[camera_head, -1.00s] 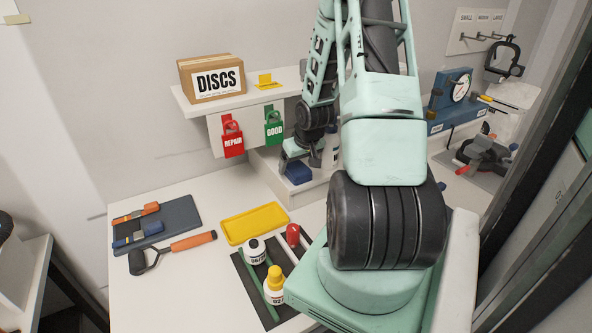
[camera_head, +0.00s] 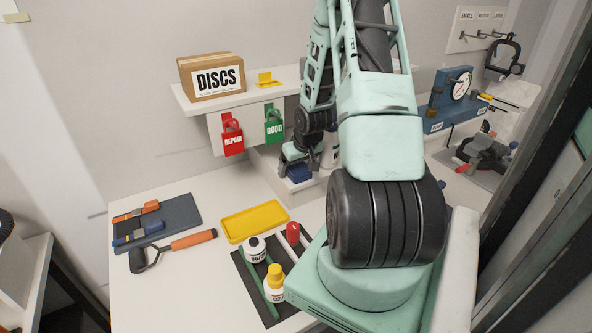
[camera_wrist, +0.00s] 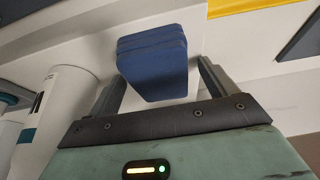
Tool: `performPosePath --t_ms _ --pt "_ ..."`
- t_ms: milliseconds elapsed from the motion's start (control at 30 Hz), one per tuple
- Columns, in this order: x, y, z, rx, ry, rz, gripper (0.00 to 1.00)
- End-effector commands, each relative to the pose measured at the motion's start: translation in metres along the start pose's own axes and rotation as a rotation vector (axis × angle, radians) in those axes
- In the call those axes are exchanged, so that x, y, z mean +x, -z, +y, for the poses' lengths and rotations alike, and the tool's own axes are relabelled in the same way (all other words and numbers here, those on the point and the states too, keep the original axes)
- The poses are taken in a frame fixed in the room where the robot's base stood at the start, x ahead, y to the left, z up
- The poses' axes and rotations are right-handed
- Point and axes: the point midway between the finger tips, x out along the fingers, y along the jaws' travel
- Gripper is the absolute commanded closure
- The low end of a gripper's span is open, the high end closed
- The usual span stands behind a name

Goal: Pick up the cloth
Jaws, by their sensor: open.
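The cloth is a folded dark blue block (camera_wrist: 153,62) in the wrist view, lying on a white surface. In the head view it shows as a small blue patch (camera_head: 299,173) below my gripper, partly hidden by it. My gripper (camera_wrist: 160,78) is open. In the wrist view its two dark fingers stand on either side of the cloth's near end, with gaps between fingers and cloth. I cannot tell the exact height of the fingertips over the cloth.
A white cylinder (camera_wrist: 57,105) stands close to the left finger in the wrist view. A yellow tray (camera_head: 254,222) and two labelled bottles, one yellow-capped (camera_head: 273,284), are on the bench. A shelf with a DISCS box (camera_head: 213,78) is above. Free bench lies left of the tray.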

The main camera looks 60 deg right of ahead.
Motion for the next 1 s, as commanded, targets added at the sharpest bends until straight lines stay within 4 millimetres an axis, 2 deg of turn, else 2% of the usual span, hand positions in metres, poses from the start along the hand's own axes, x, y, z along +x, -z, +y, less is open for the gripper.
performPosePath --t_ms 200,233,300,400,733,1000 --pt "0.000 0.000 0.000 0.000 0.000 0.000 0.15" --pt "0.000 0.000 0.000 0.000 0.000 0.000 0.21" --pt "0.000 0.000 0.000 0.000 0.000 0.000 0.41" --pt "0.000 0.000 0.000 0.000 0.000 0.000 0.65" --pt "-0.001 0.001 0.000 0.000 0.000 0.001 0.64" --pt "-0.013 0.011 -0.004 -0.002 0.000 0.002 0.64"
